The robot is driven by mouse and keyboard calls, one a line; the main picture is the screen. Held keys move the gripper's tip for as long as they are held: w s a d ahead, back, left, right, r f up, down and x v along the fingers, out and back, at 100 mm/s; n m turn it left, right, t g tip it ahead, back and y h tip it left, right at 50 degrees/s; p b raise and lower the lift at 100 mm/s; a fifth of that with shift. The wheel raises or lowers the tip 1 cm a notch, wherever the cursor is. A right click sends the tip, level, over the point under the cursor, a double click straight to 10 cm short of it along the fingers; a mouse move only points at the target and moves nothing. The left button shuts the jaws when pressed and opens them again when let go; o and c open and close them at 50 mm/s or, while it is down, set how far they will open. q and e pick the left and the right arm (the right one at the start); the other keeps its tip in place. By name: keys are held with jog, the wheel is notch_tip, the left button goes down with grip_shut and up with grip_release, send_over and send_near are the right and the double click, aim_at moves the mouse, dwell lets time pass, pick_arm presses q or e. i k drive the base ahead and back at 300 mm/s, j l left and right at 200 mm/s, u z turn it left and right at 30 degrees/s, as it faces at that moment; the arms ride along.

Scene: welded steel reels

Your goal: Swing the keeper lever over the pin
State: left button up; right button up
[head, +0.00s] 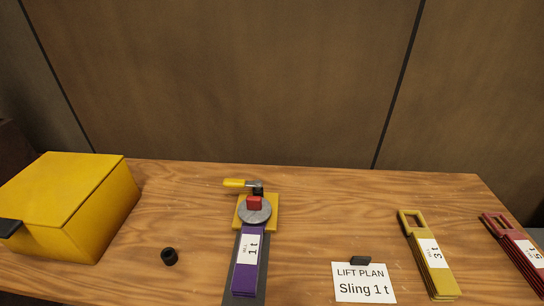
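The keeper lever (236,183) has a yellow handle that points left from a dark pivot (258,188) at the back of a yellow base plate (271,201). A red block (254,202), perhaps the pin's head, sits on a round grey metal disc (255,214) in front of the pivot. The lever lies behind the red block, not across it. A purple sling (245,277) labelled 1 t runs forward from the disc on a dark grey strip (262,281). Neither of my grippers shows in the head view.
A yellow box (70,200) stands at the left, with a small black cylinder (169,256) nearby. A card (363,284) reads "LIFT PLAN Sling 1 t". A yellow 3 t sling (432,270) and a red 5 t sling (515,245) lie right. The table (335,205) is clear behind the card.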

aim_at(240, 184)
jog(key=k+j+z, duration=0.25)
jog(key=k+j, duration=0.3)
jog(key=j, duration=0.15)
jog(key=k+j+z, duration=0.25)
jog(key=k+j, duration=0.3)
jog(key=k, duration=0.1)
